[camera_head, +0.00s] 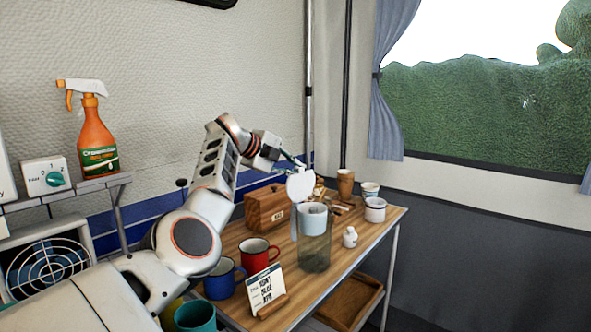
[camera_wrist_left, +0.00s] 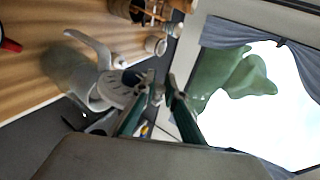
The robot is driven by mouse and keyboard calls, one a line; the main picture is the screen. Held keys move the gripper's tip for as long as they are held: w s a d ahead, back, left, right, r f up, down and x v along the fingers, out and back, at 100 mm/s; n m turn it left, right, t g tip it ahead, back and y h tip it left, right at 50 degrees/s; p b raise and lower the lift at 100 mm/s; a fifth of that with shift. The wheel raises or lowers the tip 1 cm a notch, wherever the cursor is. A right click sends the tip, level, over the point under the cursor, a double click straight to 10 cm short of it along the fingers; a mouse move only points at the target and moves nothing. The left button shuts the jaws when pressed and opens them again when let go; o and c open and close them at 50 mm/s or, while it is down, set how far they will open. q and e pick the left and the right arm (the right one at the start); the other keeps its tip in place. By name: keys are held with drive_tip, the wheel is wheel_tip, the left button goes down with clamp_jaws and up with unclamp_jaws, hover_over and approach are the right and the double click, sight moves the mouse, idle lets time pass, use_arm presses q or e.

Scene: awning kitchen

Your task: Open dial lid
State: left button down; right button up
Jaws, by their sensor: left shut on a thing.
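My left gripper (camera_head: 297,164) reaches in over the table and is shut on the edge of a round white lid (camera_head: 300,186). The lid stands steeply tilted above a clear jug-like vessel (camera_head: 314,254) with a white upper part (camera_head: 313,219) and a pale handle. In the left wrist view, the lid (camera_wrist_left: 114,90) shows as a slotted disc close to my left gripper (camera_wrist_left: 163,88), with the handle (camera_wrist_left: 92,44) beside it. The exact contact of the fingertips is small and hard to see. A white box with a teal dial (camera_head: 55,179) sits on the left shelf. My right gripper is out of view.
A wooden box (camera_head: 267,207) stands behind the vessel. Red (camera_head: 259,259) and blue (camera_head: 224,279) mugs and a small sign (camera_head: 262,292) stand left of it. A small white bottle (camera_head: 349,237) and a white pot (camera_head: 375,210) stand to the right on the wooden table (camera_head: 341,263).

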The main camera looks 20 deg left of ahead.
use_arm(q)
drive_tip(key=shift+d+f, duration=0.1)
drive_tip(key=shift+f, duration=0.55)
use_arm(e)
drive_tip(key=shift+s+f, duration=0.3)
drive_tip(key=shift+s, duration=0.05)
use_arm(q)
drive_tip(key=c, duration=2.4)
unclamp_jaws()
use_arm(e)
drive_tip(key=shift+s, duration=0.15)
